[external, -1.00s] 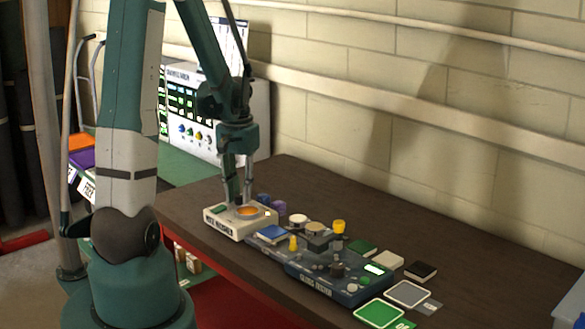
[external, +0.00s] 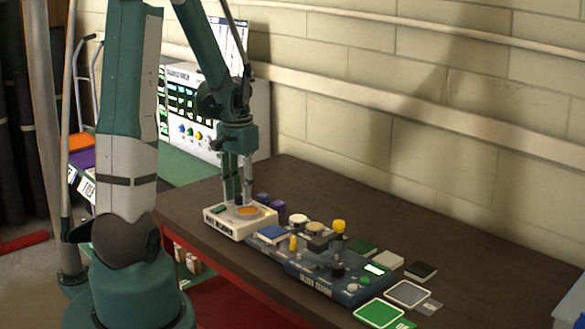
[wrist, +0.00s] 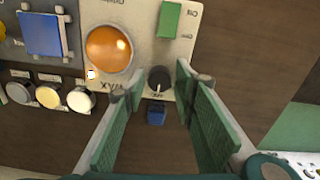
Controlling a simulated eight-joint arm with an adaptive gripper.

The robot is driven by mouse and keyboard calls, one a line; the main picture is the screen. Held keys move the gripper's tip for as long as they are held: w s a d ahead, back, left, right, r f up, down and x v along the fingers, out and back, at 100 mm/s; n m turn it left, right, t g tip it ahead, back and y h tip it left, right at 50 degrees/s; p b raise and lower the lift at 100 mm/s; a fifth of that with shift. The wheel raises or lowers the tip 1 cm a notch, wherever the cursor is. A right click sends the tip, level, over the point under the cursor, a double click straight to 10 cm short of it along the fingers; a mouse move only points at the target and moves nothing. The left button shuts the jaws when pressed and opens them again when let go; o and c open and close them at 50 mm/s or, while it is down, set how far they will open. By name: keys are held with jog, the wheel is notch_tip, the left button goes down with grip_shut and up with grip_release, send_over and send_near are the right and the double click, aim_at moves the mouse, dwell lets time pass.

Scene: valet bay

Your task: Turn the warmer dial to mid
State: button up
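The warmer is a cream box (external: 238,226) with an orange round pot (external: 248,211) and a green switch (external: 219,209), at the left end of the row of devices. In the wrist view its dial is a small black knob (wrist: 159,78), with a white mark toward a label that seems to read OFF. My gripper (wrist: 158,85) is open and points down at the box. The dial shows between its fingertips, with a gap on each side. In the external view my gripper (external: 240,201) is low at the warmer, and the dial cannot be made out.
A blue block (wrist: 157,113) lies beside the warmer, between my fingers in the wrist view. Purple blocks (external: 277,209) stand close behind the warmer. The far tabletop (external: 340,190) is clear.

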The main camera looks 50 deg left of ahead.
aim_at(240, 195)
jog(key=shift+o, duration=0.6)
jog(key=shift+r, duration=0.1)
notch_tip(240, 195, up, 12)
dwell(0.7)
jog(key=shift+d, duration=0.1)
dwell(0.4)
jog(key=s+d+r+t+b, duration=0.1)
jog(key=s+d+r+t, duration=0.1)
jog(key=d, duration=1.2)
jog(key=s+d+r+m+t+b, duration=0.1)
jog(key=s+d+t, duration=0.4)
jog(key=d, duration=0.9)
jog(key=b+v, duration=0.1)
jog(key=v, duration=0.2)
jog(key=shift+s+d, duration=0.25)
jog(key=shift+d, duration=0.1)
jog(key=shift+r, duration=0.1)
